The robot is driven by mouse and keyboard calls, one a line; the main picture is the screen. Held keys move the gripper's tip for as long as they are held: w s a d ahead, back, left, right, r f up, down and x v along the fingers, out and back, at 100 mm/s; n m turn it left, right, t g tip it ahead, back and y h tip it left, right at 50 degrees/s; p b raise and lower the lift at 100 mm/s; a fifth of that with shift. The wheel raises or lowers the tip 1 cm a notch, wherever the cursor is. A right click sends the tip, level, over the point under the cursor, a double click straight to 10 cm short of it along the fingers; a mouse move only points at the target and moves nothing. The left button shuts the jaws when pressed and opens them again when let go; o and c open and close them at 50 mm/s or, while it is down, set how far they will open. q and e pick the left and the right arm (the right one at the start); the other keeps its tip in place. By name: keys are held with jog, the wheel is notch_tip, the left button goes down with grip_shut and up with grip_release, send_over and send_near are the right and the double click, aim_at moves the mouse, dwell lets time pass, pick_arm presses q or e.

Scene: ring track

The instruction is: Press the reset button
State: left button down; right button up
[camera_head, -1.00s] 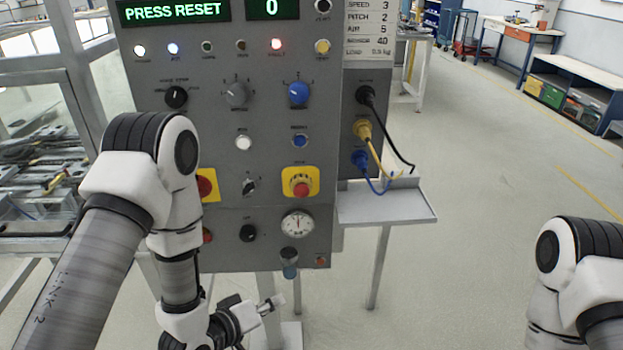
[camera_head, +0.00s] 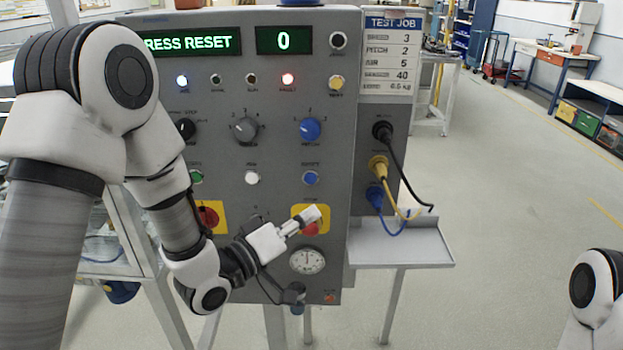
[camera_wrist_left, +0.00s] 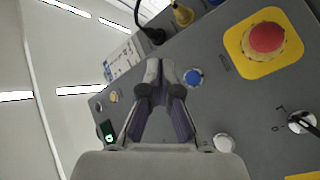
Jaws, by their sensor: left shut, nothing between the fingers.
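The grey control panel (camera_head: 230,110) has a lit display (camera_head: 192,42) reading "PRESS RESET". A blue button (camera_head: 311,178) sits on the panel's right part; its small label is too small to read for certain. It also shows in the left wrist view (camera_wrist_left: 193,77), just right of the fingertips. My left gripper (camera_head: 313,214) is shut and empty. In the head view it lies below the blue button and covers part of the red emergency stop (camera_head: 312,229). In the left wrist view the closed fingers (camera_wrist_left: 160,72) appear clear of the button. My right gripper is out of view.
A red fault lamp (camera_head: 288,79) is lit. Cables (camera_head: 400,195) plug into the panel's right side above a grey tray (camera_head: 400,250). The floor to the right is clear.

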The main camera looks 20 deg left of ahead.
aim_at(310, 178)
pick_arm(q)
jog(key=shift+w+a+p, duration=0.25)
jog(key=shift+w+a, duration=0.15)
jog(key=shift+w, duration=1)
jog(key=shift+w+a+p, duration=0.2)
jog(key=shift+w+a, duration=0.25)
jog(key=shift+w, duration=0.9)
jog(key=shift+w+a+p, duration=0.25)
jog(key=shift+w+a, duration=0.15)
jog(key=shift+w, duration=1)
jog(key=shift+w+a, duration=0.1)
jog(key=shift+w, duration=0.25)
jog(key=shift+w+a+r, duration=0.1)
jog(key=shift+w, duration=0.3)
jog(key=shift+s, duration=0.1)
jog(key=shift+s+d, duration=0.25)
jog(key=shift+s, duration=0.45)
